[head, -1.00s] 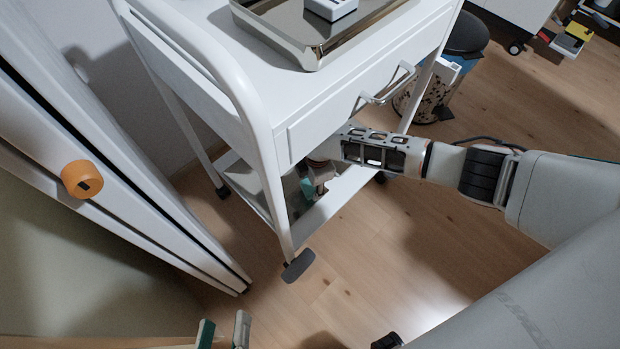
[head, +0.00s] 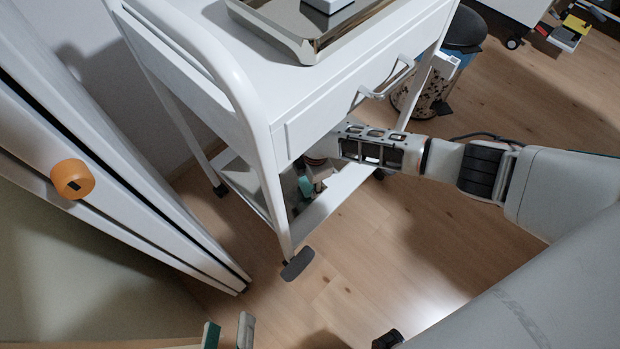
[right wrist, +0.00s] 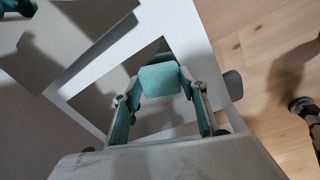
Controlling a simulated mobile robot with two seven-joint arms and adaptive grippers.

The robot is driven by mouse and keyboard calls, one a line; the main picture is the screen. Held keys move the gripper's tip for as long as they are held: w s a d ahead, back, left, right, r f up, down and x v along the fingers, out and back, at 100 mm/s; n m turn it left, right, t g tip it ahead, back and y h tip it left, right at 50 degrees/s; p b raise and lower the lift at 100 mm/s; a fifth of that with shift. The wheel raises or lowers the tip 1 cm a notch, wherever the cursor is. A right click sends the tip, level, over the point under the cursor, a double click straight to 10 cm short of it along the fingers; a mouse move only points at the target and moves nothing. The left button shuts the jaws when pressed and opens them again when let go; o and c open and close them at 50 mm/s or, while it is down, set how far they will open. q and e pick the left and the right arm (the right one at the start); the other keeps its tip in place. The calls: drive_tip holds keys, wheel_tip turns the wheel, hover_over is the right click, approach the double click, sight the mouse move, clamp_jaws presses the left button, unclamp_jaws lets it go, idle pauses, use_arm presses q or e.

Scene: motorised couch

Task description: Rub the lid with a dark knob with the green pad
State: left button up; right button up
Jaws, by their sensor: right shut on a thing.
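My right arm reaches under the white cart's drawer in the head view. My right gripper (right wrist: 160,88) is shut on the green pad (right wrist: 160,80), a rounded teal block between its two fingers in the right wrist view. In the head view a bit of teal (head: 305,186) shows at that gripper, above the cart's lower shelf. My left gripper (head: 228,336) is at the bottom edge of the head view, its two fingers apart with nothing between them. I cannot make out the lid with a dark knob in either view.
The white cart (head: 330,100) bears a metal tray (head: 290,38) on top. The cart's legs and drawer stand close around my right arm. A white panel with an orange knob (head: 72,179) is at the left. A patterned bin (head: 425,95) stands behind. The floor at lower middle is clear.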

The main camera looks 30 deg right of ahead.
use_arm(q)
drive_tip(key=shift+s+f+b, duration=0.35)
drive_tip(key=shift+f+b, duration=0.05)
drive_tip(key=shift+f, duration=0.35)
use_arm(e)
drive_tip(key=shift+f, duration=0.9)
